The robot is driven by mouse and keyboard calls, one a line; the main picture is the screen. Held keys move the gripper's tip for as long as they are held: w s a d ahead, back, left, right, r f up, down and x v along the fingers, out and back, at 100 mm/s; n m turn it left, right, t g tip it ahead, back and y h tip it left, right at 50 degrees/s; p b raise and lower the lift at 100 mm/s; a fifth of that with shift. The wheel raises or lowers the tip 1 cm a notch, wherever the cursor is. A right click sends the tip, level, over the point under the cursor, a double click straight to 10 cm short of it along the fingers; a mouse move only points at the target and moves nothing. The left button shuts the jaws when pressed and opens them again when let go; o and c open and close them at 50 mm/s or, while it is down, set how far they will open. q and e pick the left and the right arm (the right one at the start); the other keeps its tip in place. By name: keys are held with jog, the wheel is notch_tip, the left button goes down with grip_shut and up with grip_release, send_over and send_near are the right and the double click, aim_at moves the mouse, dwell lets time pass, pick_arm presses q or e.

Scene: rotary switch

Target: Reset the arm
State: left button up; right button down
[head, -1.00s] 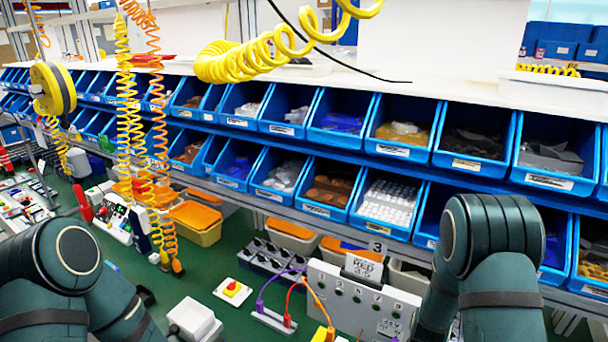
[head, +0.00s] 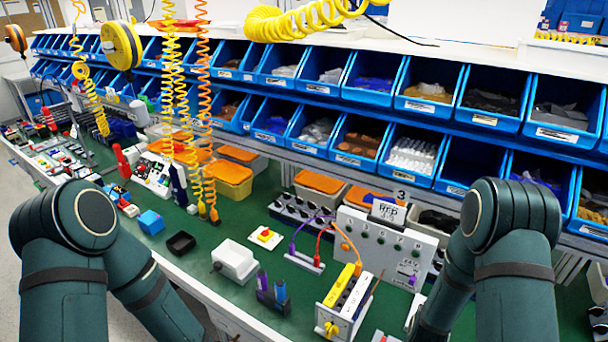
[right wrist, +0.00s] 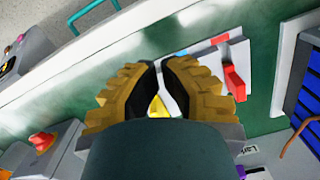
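In the head view, a white box (head: 344,305) with a yellow top strip and a yellow rotary knob (head: 331,328) on its front stands near the bench's front edge, between my arms. My right gripper (right wrist: 160,64) shows in the right wrist view, with a narrow gap between its ridged fingers and nothing seen held. A yellow piece (right wrist: 158,107) shows through the gap; I cannot tell what it belongs to. A red switch handle (right wrist: 235,83) on a white panel is right of the fingers. A red knob (right wrist: 42,141) is at lower left. My left gripper is outside both views.
A white panel box (head: 376,243) with several green buttons stands behind. Blue bins (head: 372,85) line the back. Coiled hoses (head: 205,130) hang at left.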

jog(key=s+a+f+n+y, duration=0.25)
jog(key=s+a+n, duration=0.35)
jog(key=s+a, duration=0.5)
jog(key=w+a+f+n+t+b, duration=0.1)
jog(key=w+a+f+t+b, duration=0.1)
jog(key=w+b, duration=0.5)
jog(key=shift+w+a+f+n+y+b, duration=0.2)
jog(key=shift+w+a+n+y+b, duration=0.1)
jog(key=shift+a+y+b, duration=0.15)
dwell(1.2)
